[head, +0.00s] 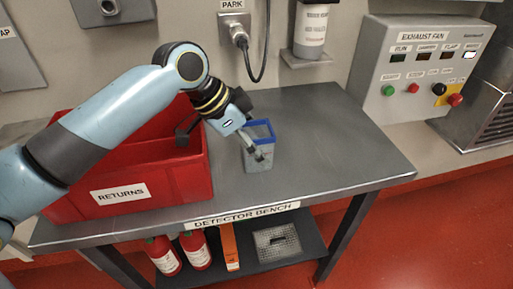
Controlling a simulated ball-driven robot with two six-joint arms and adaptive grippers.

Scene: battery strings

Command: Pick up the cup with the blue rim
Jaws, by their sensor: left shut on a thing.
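The cup with the blue rim (259,160) stands upright on the grey bench, right of the red bin. It is a squarish greyish cup with a bright blue band around its top. My left gripper (257,150) reaches down to it from the upper left and is shut on its near wall, with a finger over the rim. The cup seems to be on or very close to the bench top; I cannot tell exactly. My right gripper is not in view.
The red bin labelled RETURNS (118,195) fills the left of the detector bench (335,150). The bench top right of the cup is clear. A control panel (420,70) and a bottle on a wall bracket (311,28) are behind. Red bottles (196,250) stand on the lower shelf.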

